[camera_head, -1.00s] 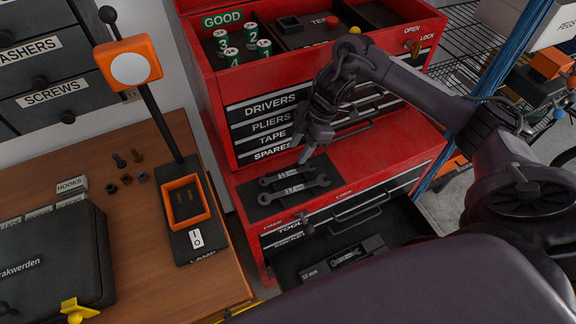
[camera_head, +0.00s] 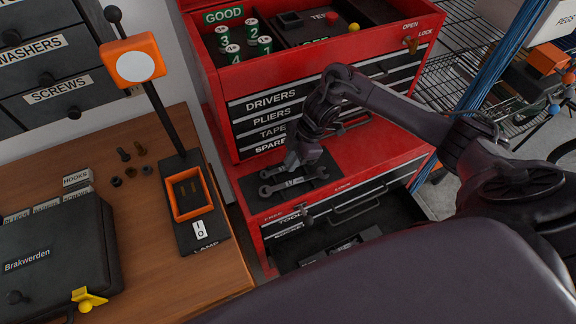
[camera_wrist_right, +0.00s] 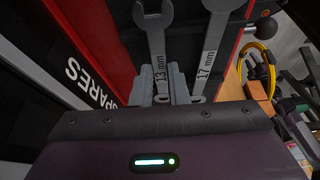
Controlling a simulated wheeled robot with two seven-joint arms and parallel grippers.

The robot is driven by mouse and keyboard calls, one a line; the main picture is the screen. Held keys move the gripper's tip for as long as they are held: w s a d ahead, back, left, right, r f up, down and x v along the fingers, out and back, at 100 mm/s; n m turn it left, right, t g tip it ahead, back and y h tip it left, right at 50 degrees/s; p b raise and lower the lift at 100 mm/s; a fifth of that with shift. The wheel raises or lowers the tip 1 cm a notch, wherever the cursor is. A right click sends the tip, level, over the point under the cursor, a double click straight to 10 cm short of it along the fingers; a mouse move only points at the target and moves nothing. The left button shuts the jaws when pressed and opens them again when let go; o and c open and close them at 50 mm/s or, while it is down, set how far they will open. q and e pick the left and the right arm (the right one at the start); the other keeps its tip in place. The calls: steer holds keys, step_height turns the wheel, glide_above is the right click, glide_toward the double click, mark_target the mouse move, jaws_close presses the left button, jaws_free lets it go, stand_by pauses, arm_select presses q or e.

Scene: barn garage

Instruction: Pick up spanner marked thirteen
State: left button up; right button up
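Two grey spanners lie side by side on a black mat (camera_head: 254,193) on the red toolbox's lower top. In the right wrist view the left one is marked 13 mm (camera_wrist_right: 159,45) and the right one 17 mm (camera_wrist_right: 208,48). The 13 mm spanner is the one nearer the SPARES drawer. My right gripper (camera_head: 297,163) points down at the spanners; in the wrist view its grey fingers (camera_wrist_right: 159,88) stand on either side of the 13 mm spanner's handle. I cannot tell whether they press on it. My left gripper is not in view.
The toolbox's drawer fronts (camera_head: 270,105) rise right behind the mat. An open lower drawer (camera_head: 295,256) holds a tray (camera_head: 345,248), partly hidden by my body. A wooden bench (camera_head: 150,270) with a lamp (camera_head: 135,66) and a black case (camera_head: 60,250) stands at left.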

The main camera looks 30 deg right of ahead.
jaws_close()
steer(key=shift+w+r, duration=0.1)
steer(key=shift+r, duration=0.05)
steer(key=shift+r, duration=0.65)
step_height(320, 180, up, 6)
steer(key=shift+d+f+b, duration=0.1)
steer(key=shift+f+b, duration=0.05)
steer(key=shift+b, duration=0.3)
step_height(320, 180, up, 13)
steer(key=p, duration=0.2)
steer(key=shift+f, duration=0.15)
